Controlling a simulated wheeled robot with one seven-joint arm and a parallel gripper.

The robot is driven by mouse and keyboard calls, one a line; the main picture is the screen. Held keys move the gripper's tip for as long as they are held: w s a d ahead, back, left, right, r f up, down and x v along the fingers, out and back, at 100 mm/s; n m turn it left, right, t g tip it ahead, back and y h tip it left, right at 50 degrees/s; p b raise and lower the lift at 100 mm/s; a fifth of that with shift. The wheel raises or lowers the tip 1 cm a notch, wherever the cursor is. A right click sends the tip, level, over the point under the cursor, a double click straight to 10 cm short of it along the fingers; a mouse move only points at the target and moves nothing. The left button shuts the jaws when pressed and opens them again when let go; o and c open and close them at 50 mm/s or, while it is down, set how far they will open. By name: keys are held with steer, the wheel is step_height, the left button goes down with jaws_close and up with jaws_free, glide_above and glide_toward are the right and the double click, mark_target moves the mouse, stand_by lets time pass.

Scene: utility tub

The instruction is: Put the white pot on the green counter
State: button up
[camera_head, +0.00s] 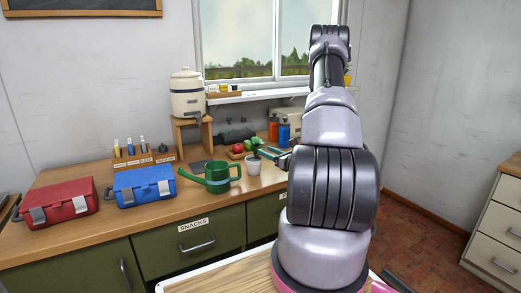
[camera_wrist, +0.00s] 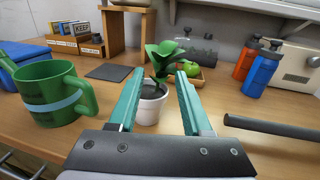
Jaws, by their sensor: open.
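The white pot (camera_head: 253,168) holds a green leafy plant and stands upright on the wooden-topped counter with green fronts (camera_head: 185,246). In the wrist view the white pot (camera_wrist: 149,110) shows between my two teal fingers. My gripper (camera_wrist: 158,82) is open, one finger on each side of the pot and plant in the picture. I see no clear contact, and cannot tell whether the tips reach past the pot. In the head view my gripper (camera_head: 268,153) is partly hidden by my arm and comes from the right, beside the plant.
A green watering can (camera_head: 217,178) stands close left of the pot, with blue (camera_head: 144,186) and red (camera_head: 60,201) toolboxes farther left. A tray of produce (camera_wrist: 187,70) lies behind the pot. Orange (camera_wrist: 247,62) and blue (camera_wrist: 260,74) bottles stand to the right.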

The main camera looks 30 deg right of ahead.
steer(key=s+a+r+n+g+y, duration=0.35)
steer(key=a+r+n, duration=0.25)
steer(key=a, duration=0.2)
steer(key=s+a+r+n+g+y, duration=0.3)
steer(key=a+r+n+g, duration=0.2)
steer(key=a+r, duration=0.2)
steer(key=s+a+r+n+g+y, duration=0.35)
steer(key=a+r+n, duration=0.25)
steer(key=a, duration=0.2)
steer(key=s+a+r+n+g+h, duration=0.35)
steer(key=s+n+h, duration=0.3)
steer(key=s, duration=0.45)
steer(key=s+d+r+n+t+h, duration=0.5)
steer(key=r, duration=0.3)
steer(key=shift+s+r+n, duration=0.15)
steer(key=shift+s+n, duration=0.2)
steer(key=shift+s, duration=0.05)
steer(key=shift+d+h, duration=0.15)
steer(key=shift+h, duration=0.1)
